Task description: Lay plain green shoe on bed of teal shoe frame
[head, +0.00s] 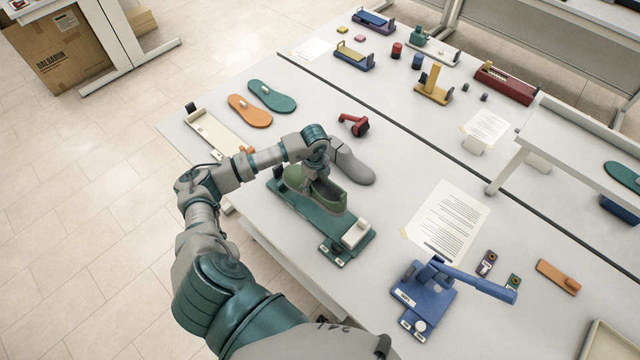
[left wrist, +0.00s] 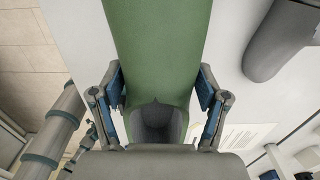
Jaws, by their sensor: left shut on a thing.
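The plain green shoe (head: 329,197) is at the teal shoe frame (head: 292,207), over its flat bed. I cannot tell whether its sole touches the bed. My left gripper (head: 317,176) comes down from above and is shut on the shoe. In the left wrist view the green shoe (left wrist: 158,50) runs up the picture between the two fingers (left wrist: 160,95), its grey-lined opening near the palm. The gripper hides part of the shoe in the head view. The frame's near end carries a whitish block (head: 356,234). My right gripper is not in view.
A grey shoe (head: 352,166) lies just beyond the frame, and a red tool (head: 354,124) behind it. Orange (head: 250,110) and teal (head: 272,96) soles lie at the back left. A blue lever device (head: 425,291) stands at the front right beside a paper sheet (head: 447,222).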

